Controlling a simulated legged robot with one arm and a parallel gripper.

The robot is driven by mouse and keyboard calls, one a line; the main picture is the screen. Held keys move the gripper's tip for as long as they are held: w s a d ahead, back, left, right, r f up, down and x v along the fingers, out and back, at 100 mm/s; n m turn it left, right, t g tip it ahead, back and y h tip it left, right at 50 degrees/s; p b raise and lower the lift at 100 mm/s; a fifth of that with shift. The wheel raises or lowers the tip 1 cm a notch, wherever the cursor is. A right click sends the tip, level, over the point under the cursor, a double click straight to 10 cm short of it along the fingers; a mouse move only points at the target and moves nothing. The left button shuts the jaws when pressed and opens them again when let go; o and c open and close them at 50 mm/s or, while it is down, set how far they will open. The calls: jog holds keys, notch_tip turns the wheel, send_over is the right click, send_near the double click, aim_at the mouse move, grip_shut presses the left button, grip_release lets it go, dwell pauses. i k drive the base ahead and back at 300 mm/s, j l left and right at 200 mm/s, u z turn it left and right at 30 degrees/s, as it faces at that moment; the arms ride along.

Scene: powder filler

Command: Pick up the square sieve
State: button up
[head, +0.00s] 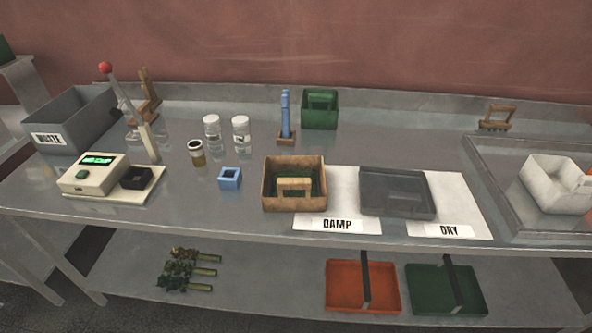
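No part of my gripper shows in the head view. No object is labelled as the square sieve, and I cannot tell for sure which one it is. A square brown box-like frame (268,190) with an upright handle and a dark green inside stands on the left part of the white sheet, behind the DAMP label (337,224). A similar square green box (320,122) with a handle stands at the back of the table. A white box (550,201) with a handle sits in a grey tray at the far right. Any mesh is too small to make out.
A grey tray (397,208) lies beside the brown frame, behind the DRY label (449,230). A small blue square cup (230,179), jars (241,133) and a blue upright tool (285,115) stand nearby. A scale (92,175), a red-knobbed lever (105,68) and a WASTE bin (70,120) are left.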

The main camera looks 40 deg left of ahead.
aim_at(290, 184)
jog(key=u, duration=1.75)
